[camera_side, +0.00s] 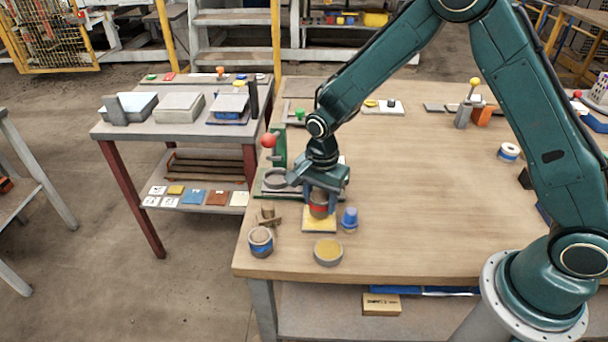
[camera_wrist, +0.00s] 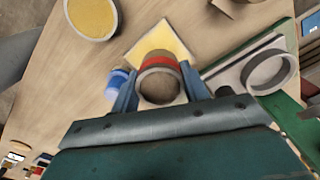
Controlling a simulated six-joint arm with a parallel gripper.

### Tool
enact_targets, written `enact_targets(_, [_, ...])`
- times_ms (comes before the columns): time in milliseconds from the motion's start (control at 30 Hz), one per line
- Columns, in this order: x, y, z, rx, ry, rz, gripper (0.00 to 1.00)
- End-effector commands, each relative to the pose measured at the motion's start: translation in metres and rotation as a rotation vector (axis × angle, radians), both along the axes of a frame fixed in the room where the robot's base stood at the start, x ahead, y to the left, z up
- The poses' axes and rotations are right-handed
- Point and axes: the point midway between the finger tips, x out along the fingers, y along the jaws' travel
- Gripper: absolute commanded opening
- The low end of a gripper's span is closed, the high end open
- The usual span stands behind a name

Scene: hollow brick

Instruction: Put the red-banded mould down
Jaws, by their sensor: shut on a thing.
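The red-banded mould (camera_side: 318,211) is a small grey-brown hollow cylinder with a red band. My gripper (camera_side: 320,203) is shut on it, with one finger on each side. In the wrist view the mould (camera_wrist: 158,63) shows its round open end between my fingertips (camera_wrist: 160,88). A yellow square pad (camera_side: 319,226) lies on the table directly below the mould, and it also shows in the wrist view (camera_wrist: 163,37). The mould looks upright and over the pad. I cannot tell whether its bottom touches the pad.
A blue piece (camera_side: 349,219) stands close right of the pad. A round yellow-topped dish (camera_side: 328,251) is in front, and a blue-banded mould (camera_side: 261,241) is front left. A green press with a ring (camera_side: 275,180) stands behind left.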

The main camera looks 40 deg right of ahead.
Motion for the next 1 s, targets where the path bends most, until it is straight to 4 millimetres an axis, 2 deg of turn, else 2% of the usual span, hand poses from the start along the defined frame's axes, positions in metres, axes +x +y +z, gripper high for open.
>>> enact_targets(200, [0.000,0.000,-0.019,0.000,-0.001,0.000,0.08])
enact_targets(667, [0.000,0.000,-0.023,0.000,-0.001,0.000,0.08])
enact_targets(700, [0.000,0.000,-0.023,0.000,0.000,0.000,0.51])
enact_targets(767, [0.000,0.000,-0.023,0.000,0.000,0.000,0.62])
enact_targets(800, [0.000,0.000,-0.023,0.000,0.000,0.000,0.67])
enact_targets(1000, [0.000,0.000,-0.023,0.000,0.000,0.000,0.67])
